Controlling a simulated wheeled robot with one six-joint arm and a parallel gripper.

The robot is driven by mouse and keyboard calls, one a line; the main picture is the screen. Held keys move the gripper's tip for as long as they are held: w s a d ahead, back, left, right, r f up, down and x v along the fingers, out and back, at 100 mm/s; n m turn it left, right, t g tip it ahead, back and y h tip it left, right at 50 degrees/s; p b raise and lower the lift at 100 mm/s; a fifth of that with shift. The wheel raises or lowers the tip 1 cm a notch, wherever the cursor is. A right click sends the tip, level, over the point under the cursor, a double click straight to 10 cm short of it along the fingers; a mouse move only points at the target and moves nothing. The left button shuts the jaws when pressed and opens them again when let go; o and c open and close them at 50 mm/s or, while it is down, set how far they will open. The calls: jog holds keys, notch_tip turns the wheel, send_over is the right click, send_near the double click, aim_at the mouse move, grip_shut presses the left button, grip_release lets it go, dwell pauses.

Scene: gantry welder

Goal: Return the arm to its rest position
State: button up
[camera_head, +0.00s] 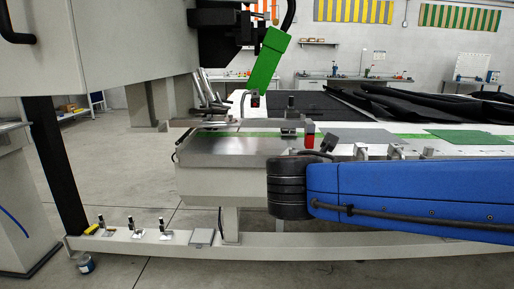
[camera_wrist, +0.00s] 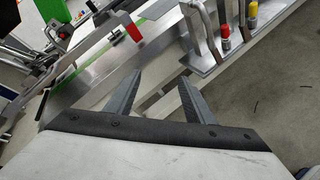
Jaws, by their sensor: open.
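My gripper (camera_wrist: 157,88) shows in the wrist view with its two dark grey fingers spread apart and nothing between them. It is over the edge of the welder's metal table, with the grey floor showing to the right. In the head view my blue arm reaches in from the right edge across the front of the table (camera_head: 222,146). The gripper itself cannot be made out there.
A green welding head (camera_head: 268,60) hangs above the table. A red-handled clamp (camera_head: 309,141) stands on the table just above my arm; red and yellow clamp handles (camera_wrist: 226,38) show in the wrist view. A low rail (camera_head: 160,240) runs along the floor. A small can (camera_head: 86,264) stands at lower left.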

jog(key=s+d+f+m+g, duration=0.3)
jog(key=s+d+f+m, duration=0.15)
jog(key=d, duration=0.25)
jog(key=s+d+f+m+g, duration=0.35)
jog(key=d+f+m, duration=0.25)
jog(key=d, duration=0.2)
jog(key=s+f+m+g+y, duration=0.1)
jog(key=s+f+m+y, duration=0.3)
jog(key=s+f+m, duration=0.5)
jog(key=shift+s+d+m+g+y, duration=0.25)
jog(key=shift+s+m+g+y, duration=0.15)
jog(key=shift+s+m, duration=1.85)
jog(key=shift+w+m, duration=0.4)
jog(key=shift+w, duration=0.05)
